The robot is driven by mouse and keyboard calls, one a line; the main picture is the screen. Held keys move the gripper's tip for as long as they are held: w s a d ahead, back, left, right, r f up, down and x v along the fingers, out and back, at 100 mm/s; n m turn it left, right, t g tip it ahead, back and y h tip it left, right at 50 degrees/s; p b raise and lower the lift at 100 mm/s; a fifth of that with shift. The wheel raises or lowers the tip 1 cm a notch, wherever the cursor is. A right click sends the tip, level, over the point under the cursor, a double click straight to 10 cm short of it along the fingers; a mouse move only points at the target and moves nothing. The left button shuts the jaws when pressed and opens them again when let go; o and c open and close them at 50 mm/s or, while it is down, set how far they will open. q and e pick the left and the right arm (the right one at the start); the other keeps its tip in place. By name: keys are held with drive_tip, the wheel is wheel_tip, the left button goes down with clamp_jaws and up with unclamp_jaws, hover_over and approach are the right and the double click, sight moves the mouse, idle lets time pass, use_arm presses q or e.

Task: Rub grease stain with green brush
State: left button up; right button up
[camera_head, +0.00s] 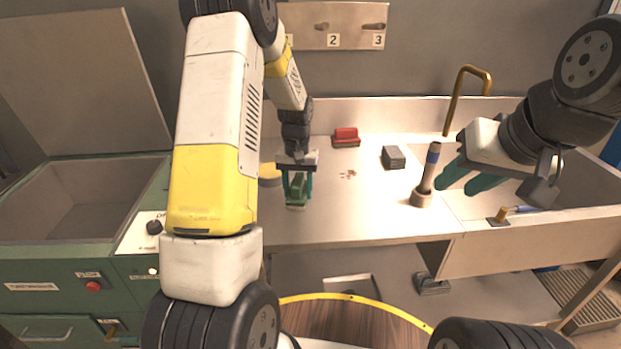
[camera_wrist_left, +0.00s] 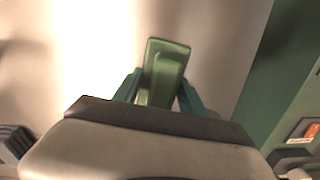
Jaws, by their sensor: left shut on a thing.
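The green brush (camera_head: 297,192) is between the teal fingers of my left gripper (camera_head: 298,186), over the left part of the white worktop. The left wrist view also shows the green brush (camera_wrist_left: 163,72) between the fingers; its bristles are hidden there. My left gripper is shut on it. Whether the brush touches the worktop I cannot tell. The grease stain (camera_head: 348,174), small reddish-brown spots, lies on the worktop to the right of the brush and a little farther back. My right gripper (camera_head: 463,180) is open and empty, near the upright dark-handled tool at the right.
A red brush (camera_head: 346,137) lies behind the stain, and a grey block (camera_head: 393,157) right of it. A yellow round thing (camera_head: 269,175) is partly hidden by my left arm. Worktop around the stain is clear.

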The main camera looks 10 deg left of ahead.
use_arm(q)
drive_tip(key=shift+s+a+r, duration=0.1)
drive_tip(key=shift+a+r, duration=0.05)
drive_tip(key=shift+a, duration=0.2)
wheel_tip(320, 180, up, 2)
drive_tip(key=shift+d+r, duration=0.15)
drive_tip(key=shift+r, duration=2.8)
